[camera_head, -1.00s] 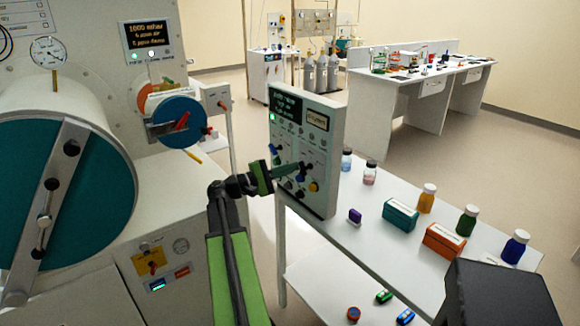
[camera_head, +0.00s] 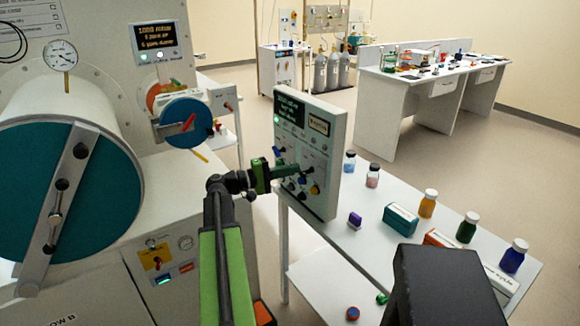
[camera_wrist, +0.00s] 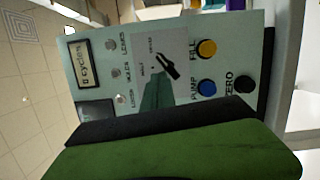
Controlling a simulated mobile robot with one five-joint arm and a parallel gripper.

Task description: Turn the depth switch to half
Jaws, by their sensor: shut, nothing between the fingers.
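The grey control panel (camera_head: 322,150) stands upright on the near end of a white table in the head view. The wrist view shows its face (camera_wrist: 110,70) turned sideways. A black pointer knob (camera_wrist: 168,66), which looks like the depth switch, sits on a dial with small labels; its pointer leans to the upper left in that view. The labels are too small to read surely. My gripper (camera_head: 297,171) is shut and empty, close in front of the panel's lower face. In the wrist view the green fingers (camera_wrist: 160,95) reach just below the knob. I cannot tell whether they touch it.
Yellow FILL (camera_wrist: 206,48), blue PUMP (camera_wrist: 206,88) and black ZERO (camera_wrist: 244,84) buttons sit close beside the knob. The white table (camera_head: 372,245) holds bottles and a teal box (camera_head: 400,219). A large drum (camera_head: 65,200) on the chamber is at left.

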